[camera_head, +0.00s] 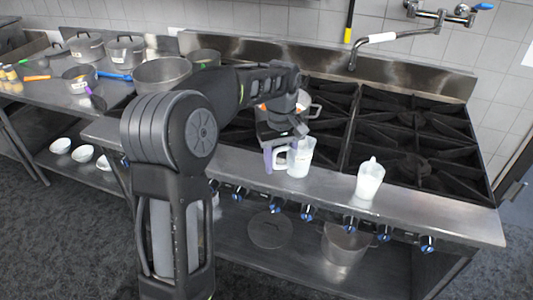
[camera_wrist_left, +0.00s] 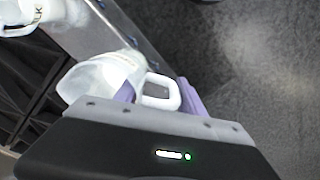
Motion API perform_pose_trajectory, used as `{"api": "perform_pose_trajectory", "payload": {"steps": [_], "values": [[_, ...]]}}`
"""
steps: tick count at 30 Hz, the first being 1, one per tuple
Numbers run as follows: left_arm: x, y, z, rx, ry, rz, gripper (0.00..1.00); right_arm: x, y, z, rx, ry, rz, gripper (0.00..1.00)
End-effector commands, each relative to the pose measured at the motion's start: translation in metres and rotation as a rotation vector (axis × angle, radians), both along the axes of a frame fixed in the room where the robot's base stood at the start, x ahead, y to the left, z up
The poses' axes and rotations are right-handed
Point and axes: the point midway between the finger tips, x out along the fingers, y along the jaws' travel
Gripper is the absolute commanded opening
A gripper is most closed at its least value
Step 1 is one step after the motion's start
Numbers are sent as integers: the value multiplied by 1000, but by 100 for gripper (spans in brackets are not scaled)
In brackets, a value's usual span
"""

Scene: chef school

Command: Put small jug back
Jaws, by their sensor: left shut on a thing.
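A translucent white jug (camera_head: 300,158) with a side handle is upright over the steel front ledge of the stove. My left gripper (camera_head: 278,156) is shut on its handle, with purple fingers on either side. In the left wrist view the jug (camera_wrist_left: 100,76) sits beyond my left gripper (camera_wrist_left: 158,97), its handle between the fingers. I cannot tell whether its base touches the ledge. A second white jug (camera_head: 369,182) stands on the ledge to the right. It also shows at the top left of the left wrist view (camera_wrist_left: 22,18). My right gripper is out of view.
The stove's black burner grates (camera_head: 415,135) lie behind the ledge (camera_head: 420,209). A pot (camera_head: 313,107) is on the stove behind my left gripper. A side table (camera_head: 108,92) at the left holds several pots and utensils. The ledge between the jugs is clear.

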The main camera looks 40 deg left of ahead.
Motion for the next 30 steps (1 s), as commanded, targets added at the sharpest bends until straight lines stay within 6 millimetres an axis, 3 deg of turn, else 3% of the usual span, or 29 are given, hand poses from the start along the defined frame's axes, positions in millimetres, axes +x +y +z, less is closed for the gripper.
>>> {"api": "perform_pose_trajectory", "payload": {"steps": [9, 15, 21, 30], "values": [[13, -85, -56, -3, 0, -597, 0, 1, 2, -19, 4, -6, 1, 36], [11, -132, -82, -4, -1, -835, 0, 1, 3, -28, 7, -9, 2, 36], [8, -152, -91, -5, -2, -921, 0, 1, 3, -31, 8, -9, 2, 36], [8, -153, -91, -4, -3, -924, 0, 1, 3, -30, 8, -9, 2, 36]]}}
